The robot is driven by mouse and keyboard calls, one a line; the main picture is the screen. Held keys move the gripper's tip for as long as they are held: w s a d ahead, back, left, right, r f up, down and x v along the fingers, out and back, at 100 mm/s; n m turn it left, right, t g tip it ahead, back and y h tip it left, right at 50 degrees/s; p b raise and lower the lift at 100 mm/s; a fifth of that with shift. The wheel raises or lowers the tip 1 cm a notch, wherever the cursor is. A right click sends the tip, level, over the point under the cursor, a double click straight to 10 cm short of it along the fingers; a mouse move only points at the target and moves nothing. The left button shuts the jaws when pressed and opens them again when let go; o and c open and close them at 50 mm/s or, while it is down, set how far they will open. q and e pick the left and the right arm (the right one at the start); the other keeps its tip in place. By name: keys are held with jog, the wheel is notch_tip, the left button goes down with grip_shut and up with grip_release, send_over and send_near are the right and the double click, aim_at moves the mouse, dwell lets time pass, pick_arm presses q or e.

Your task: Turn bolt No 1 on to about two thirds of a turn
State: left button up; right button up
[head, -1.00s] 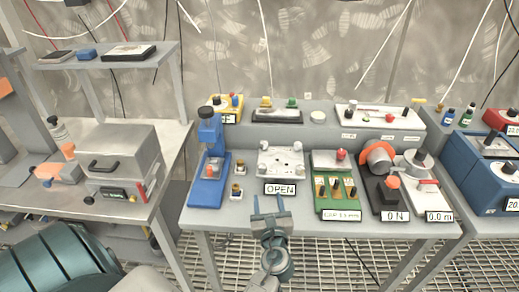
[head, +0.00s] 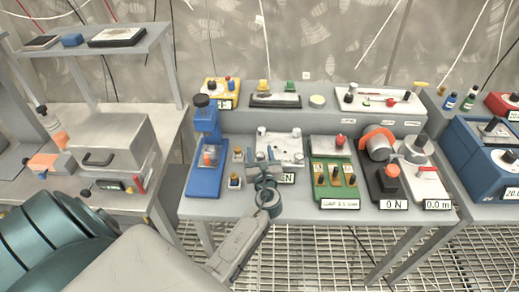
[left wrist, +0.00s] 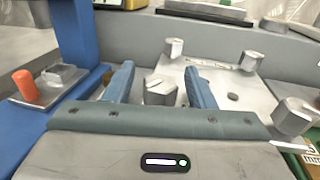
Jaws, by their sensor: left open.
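A pale metal plate (head: 283,143) with bolts at its corners lies mid-bench; it also shows in the left wrist view (left wrist: 213,88). My left gripper (head: 261,156) is over its near left corner, jaws open. In the left wrist view its two blue fingers (left wrist: 160,70) stand apart on either side of the near left bolt (left wrist: 160,91), with gaps to both. The far left bolt (left wrist: 173,47), far right bolt (left wrist: 251,60) and near right bolt (left wrist: 293,114) stand clear. I cannot read which is No 1. My right gripper is not in view.
A blue press (head: 206,165) stands close left of the plate. A green board (head: 334,200) is close on its right. The plate's sign (head: 288,178) is partly hidden by my gripper. A raised shelf (head: 318,123) runs behind.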

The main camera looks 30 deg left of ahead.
pick_arm(q)
jog(key=shift+w+a, duration=0.2)
jog(key=shift+w, duration=0.05)
jog(key=shift+c, duration=0.4)
jog(key=c, duration=0.9)
jog(key=shift+r+m+t+h+p, duration=0.25)
jog(key=shift+m+t+h+p, duration=0.35)
jog(key=shift+m+h+p, duration=0.15)
jog(key=shift+m+t+h+p, duration=0.35)
jog(key=shift+m+t+h, duration=0.1)
jog(key=shift+h, duration=0.2)
jog(key=shift+w+d+f+m+t+h, duration=0.15)
jog(key=shift+m+t+h, duration=0.4)
jog(key=shift+h, duration=0.35)
jog(key=shift+w+d+f+m+t+h, duration=0.15)
jog(key=shift+m+t+h, duration=0.15)
jog(key=shift+m+h, duration=0.5)
jog(key=shift+s+r, duration=0.1)
